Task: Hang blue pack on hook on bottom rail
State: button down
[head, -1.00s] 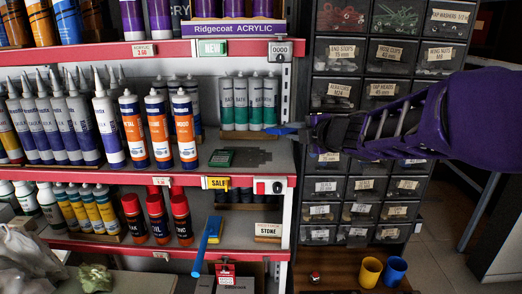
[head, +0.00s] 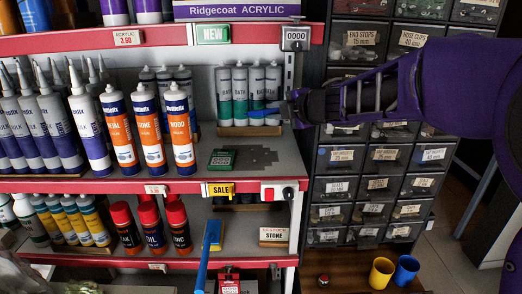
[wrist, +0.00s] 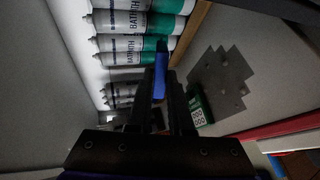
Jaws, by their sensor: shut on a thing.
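My gripper (head: 290,108) is shut on a small blue thing (head: 264,113), which looks like the blue pack seen nearly edge-on. It is held in front of the green-and-white tubes, above the middle shelf. In the wrist view the blue pack (wrist: 160,75) sticks out between my fingers (wrist: 160,92), towards the tubes. The bottom red rail (head: 110,259) is below and left of my gripper. I cannot clearly make out a hook there.
Green-and-white tubes (head: 240,88) stand behind the held thing. A dark green box (head: 222,159) lies on the middle shelf, with bare shelf around it. Orange-and-white tubes (head: 150,130) stand left. Drawer cabinets (head: 375,185) are right. Two cups, yellow (head: 382,272) and blue (head: 406,268), stand low right.

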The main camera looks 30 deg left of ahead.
notch_tip(320, 180, down, 8)
jog(key=shift+f+b, duration=0.15)
jog(key=shift+b, duration=0.55)
jog(key=shift+f+b, duration=0.65)
jog(key=shift+f, duration=0.1)
jog(key=c, duration=1)
grip_release()
jog(key=shift+p+v, duration=0.8)
jog(key=shift+v, duration=3.25)
